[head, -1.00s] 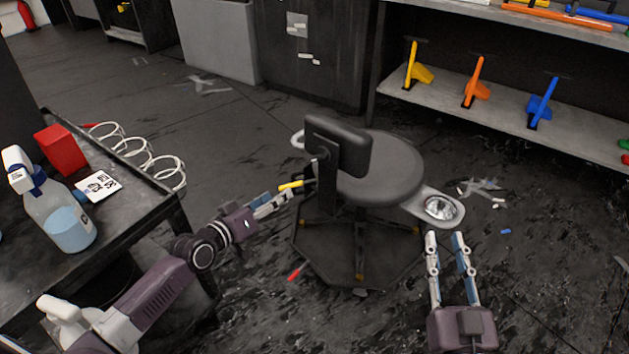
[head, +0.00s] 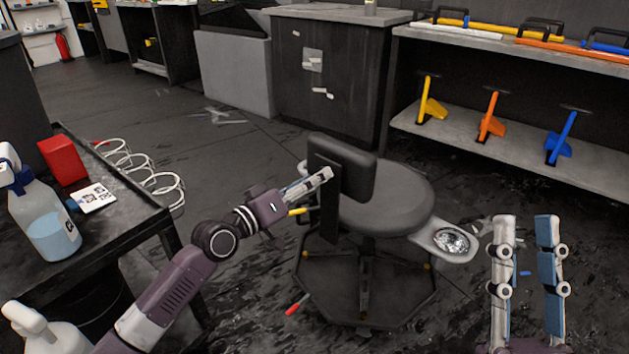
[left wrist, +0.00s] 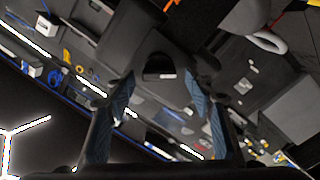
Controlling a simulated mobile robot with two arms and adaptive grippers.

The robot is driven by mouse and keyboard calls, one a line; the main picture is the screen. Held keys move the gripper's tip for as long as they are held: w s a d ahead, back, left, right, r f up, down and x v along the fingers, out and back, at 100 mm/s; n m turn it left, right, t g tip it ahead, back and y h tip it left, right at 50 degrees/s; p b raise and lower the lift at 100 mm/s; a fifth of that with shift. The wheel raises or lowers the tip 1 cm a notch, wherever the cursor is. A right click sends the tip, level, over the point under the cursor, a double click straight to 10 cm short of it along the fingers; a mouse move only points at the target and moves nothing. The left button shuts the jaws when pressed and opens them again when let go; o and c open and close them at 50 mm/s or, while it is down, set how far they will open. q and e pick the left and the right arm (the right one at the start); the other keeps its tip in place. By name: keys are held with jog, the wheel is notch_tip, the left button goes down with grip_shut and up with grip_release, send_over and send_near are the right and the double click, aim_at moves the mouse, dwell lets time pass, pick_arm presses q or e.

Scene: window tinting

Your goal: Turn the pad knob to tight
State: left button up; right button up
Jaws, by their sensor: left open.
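The chair (head: 385,200) has a dark backrest pad (head: 352,172) on an upright post. My left gripper (head: 326,176) is at the left side of this backrest, its fingertips close to the back of the pad. In the left wrist view my left gripper (left wrist: 166,70) is open, with blue finger pads. A dark rounded knob (left wrist: 158,67) with a small pale mark shows between the fingertips; I cannot tell whether they touch it. The knob is not clear in the head view. My right gripper (head: 525,222) is open and empty, in front of the chair's side tray (head: 455,252).
A cart (head: 150,225) at left carries a spray bottle (head: 45,225), a red box (head: 63,160) and white rings on its side. A yellow handle (head: 300,211) sits just below my left gripper. A shelf (head: 480,140) with coloured tools stands at the back right.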

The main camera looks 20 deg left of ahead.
pick_arm(q)
jog(key=shift+w+d, duration=0.2)
jog(key=shift+w, duration=0.2)
pick_arm(e)
jog(key=shift+s+r, duration=0.25)
jog(key=shift+s, duration=0.1)
pick_arm(q)
jog(key=shift+c, duration=0.3)
jog(key=c, duration=1.1)
